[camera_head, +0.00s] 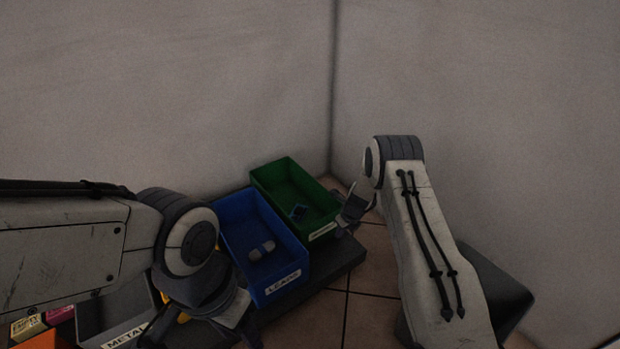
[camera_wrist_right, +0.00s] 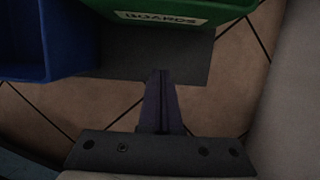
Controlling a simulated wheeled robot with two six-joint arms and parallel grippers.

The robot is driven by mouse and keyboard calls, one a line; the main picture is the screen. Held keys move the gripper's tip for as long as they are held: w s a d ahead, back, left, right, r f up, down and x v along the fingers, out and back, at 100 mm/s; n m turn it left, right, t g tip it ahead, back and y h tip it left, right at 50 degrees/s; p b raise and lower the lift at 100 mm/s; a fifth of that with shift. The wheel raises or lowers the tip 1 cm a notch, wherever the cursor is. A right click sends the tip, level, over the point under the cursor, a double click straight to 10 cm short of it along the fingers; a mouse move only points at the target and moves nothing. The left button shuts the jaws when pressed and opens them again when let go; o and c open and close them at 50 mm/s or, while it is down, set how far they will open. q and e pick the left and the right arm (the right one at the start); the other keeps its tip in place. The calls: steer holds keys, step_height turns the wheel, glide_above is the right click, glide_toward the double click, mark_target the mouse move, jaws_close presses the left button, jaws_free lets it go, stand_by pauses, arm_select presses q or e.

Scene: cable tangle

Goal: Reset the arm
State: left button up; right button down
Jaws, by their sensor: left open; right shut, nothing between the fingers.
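My right arm comes down from the right in the head view, and its gripper (camera_head: 350,215) is beside the right edge of the green bin. In the right wrist view the right gripper (camera_wrist_right: 159,75) is shut with nothing between its fingers, above the tiled floor and the dark platform edge. My left arm comes in from the left in the head view. Its gripper (camera_head: 205,335) hangs low in front of the blue bin, open, its fingers partly hidden by its own wrist.
A green bin (camera_head: 322,233) labelled BOARDS in the wrist view holds a small dark bluish piece (camera_head: 299,211). A blue bin (camera_head: 295,285) holds grey pieces (camera_head: 262,250). A bin labelled METAL (camera_head: 125,332) and an orange one (camera_head: 45,340) stand lower left. Grey walls (camera_head: 200,90) close the back.

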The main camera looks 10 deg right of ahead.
steer(key=shift+a, duration=0.1)
steer(key=s+a+r+n+g+p, duration=0.1)
steer(key=s+a+r+n, duration=0.2)
steer(key=a+r+n, duration=0.5)
steer(key=s+a+r+n+p, duration=0.1)
steer(key=s+a+r+n, duration=0.15)
steer(key=a+r, duration=0.55)
steer(key=s+a+r+n+g+y+p, duration=0.1)
steer(key=s+a+r+n, duration=0.2)
steer(key=s+r+n, duration=0.35)
steer(key=s+a+r+n+p, duration=0.1)
steer(key=s+a+r+n, duration=0.2)
steer(key=s+r+n, duration=0.35)
steer(key=s+d+r+n+p, duration=0.1)
steer(key=s+r+n, duration=0.2)
steer(key=s+n, duration=0.3)
steer(key=s+d+r+n+g+h, duration=0.1)
steer(key=s+r+n, duration=0.3)
steer(key=s, duration=0.5)
steer(key=s+r+n+p, duration=0.1)
steer(key=s+r+n, duration=0.2)
steer(key=s+n, duration=0.3)
step_height(320, 180, up, 38)
steer(key=s+p, duration=0.1)
steer(key=p, duration=3.7)
steer(key=shift+s+d+m, duration=0.2)
steer(key=shift+d+m, duration=0.1)
steer(key=shift+m, duration=0.15)
